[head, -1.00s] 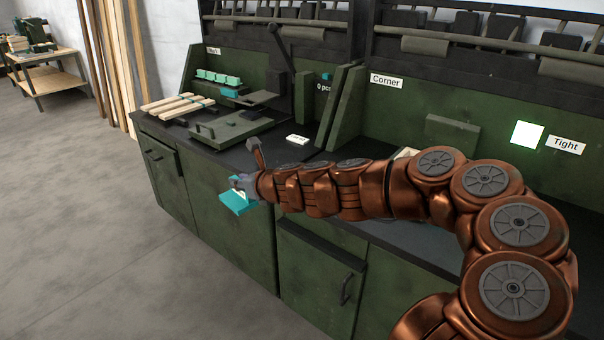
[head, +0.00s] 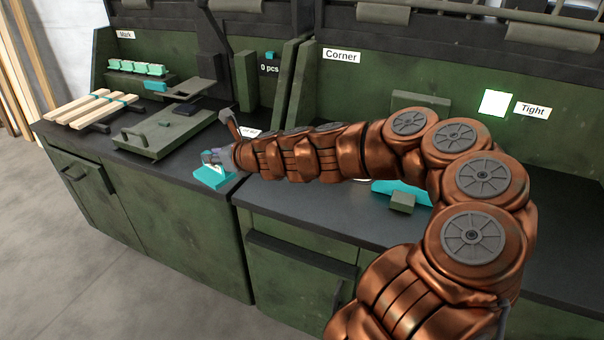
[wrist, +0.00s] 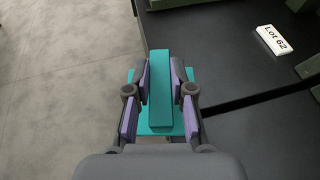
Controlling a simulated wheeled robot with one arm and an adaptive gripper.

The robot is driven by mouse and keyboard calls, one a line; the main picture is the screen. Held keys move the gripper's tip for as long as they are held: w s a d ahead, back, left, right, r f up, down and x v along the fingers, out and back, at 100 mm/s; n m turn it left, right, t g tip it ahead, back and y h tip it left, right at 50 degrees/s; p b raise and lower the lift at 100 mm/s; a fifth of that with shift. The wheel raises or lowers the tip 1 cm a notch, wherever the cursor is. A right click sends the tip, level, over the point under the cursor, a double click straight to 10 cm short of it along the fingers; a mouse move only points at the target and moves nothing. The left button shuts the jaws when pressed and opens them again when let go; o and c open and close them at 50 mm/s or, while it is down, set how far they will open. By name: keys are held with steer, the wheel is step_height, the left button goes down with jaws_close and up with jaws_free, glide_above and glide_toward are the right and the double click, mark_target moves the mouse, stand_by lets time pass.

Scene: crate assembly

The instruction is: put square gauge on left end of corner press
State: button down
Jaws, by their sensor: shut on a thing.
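My gripper (head: 217,160) is shut on a teal piece, likely the square gauge (head: 213,177). In the wrist view the gauge (wrist: 160,88) shows as an upright teal bar between the finger pads (wrist: 161,82), with a wider teal plate below it. In the head view the gripper is at the front edge of the bench, near the seam between the two cabinets. The corner press is mostly hidden behind my arm. A teal part (head: 404,190) and a dark green block (head: 402,203) show under the arm at the station labelled Corner (head: 341,56).
The Mark station at left holds wooden slats (head: 92,108), a green plate with a handle (head: 165,134) and small teal pieces (head: 137,68). A "Lot 62" tag (wrist: 275,39) lies on the bench. A lit panel (head: 495,103) stands beside the Tight label (head: 532,110). The front benchtop (head: 300,222) is clear.

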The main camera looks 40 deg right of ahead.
steer(key=s+d+f+n+g+y, duration=0.1)
steer(key=s+d, duration=0.8)
steer(key=s, duration=0.2)
steer(key=s+d+f+n+y, duration=0.1)
steer(key=s+d+y, duration=0.1)
steer(key=s+d, duration=0.75)
steer(key=w, duration=0.4)
steer(key=w+d, duration=0.1)
steer(key=w, duration=0.4)
steer(key=w+f, duration=0.1)
steer(key=w, duration=0.4)
steer(key=shift+d+b, duration=0.25)
steer(key=shift+b, duration=0.15)
steer(key=shift+f+b, duration=0.45)
steer(key=shift+f, duration=1.3)
steer(key=shift+f, duration=0.15)
steer(key=c, duration=1)
jaws_free()
